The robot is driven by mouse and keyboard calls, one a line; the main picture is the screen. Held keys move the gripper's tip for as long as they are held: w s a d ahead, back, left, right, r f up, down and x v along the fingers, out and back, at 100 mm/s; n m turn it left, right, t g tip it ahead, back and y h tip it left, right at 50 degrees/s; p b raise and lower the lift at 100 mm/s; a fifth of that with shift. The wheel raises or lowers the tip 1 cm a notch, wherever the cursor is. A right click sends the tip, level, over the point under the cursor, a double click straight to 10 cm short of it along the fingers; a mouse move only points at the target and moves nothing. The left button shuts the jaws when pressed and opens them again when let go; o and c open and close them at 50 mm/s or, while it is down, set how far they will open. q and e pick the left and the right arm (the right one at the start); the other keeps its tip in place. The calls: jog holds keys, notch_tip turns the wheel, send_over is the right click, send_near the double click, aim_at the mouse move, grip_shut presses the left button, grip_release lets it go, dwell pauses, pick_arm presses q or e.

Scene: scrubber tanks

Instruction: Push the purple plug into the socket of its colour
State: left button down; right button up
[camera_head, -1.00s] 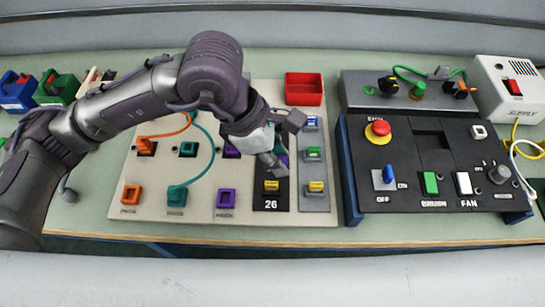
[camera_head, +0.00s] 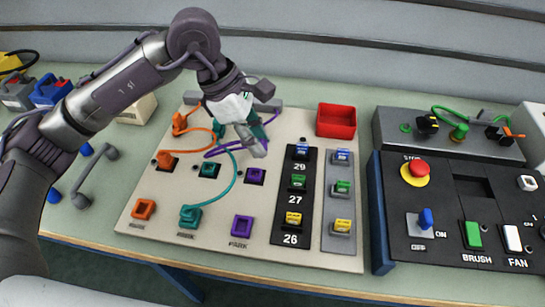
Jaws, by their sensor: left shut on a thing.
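My left gripper (camera_head: 255,138) is shut above the back of the beige board, behind the purple socket. The purple plug is hidden in its fingers; its purple cable (camera_head: 216,152) loops out left of them. The purple socket (camera_head: 255,176) in the middle row, on a black base, is uncovered and looks empty. A second purple socket (camera_head: 242,226), marked PARK, is in the front row and also looks empty. My right gripper is out of view.
An orange plug (camera_head: 167,160) sits in the middle row. A teal plug (camera_head: 190,214) sits in the front row, its cable arching back. Black and grey strips with coloured switches (camera_head: 299,183) lie to the right. A red tray (camera_head: 336,121) is behind them.

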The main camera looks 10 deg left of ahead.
pick_arm(q)
jog(key=shift+w+a, duration=1)
jog(key=shift+w, duration=0.1)
jog(key=shift+b, duration=0.5)
jog(key=shift+f, duration=0.15)
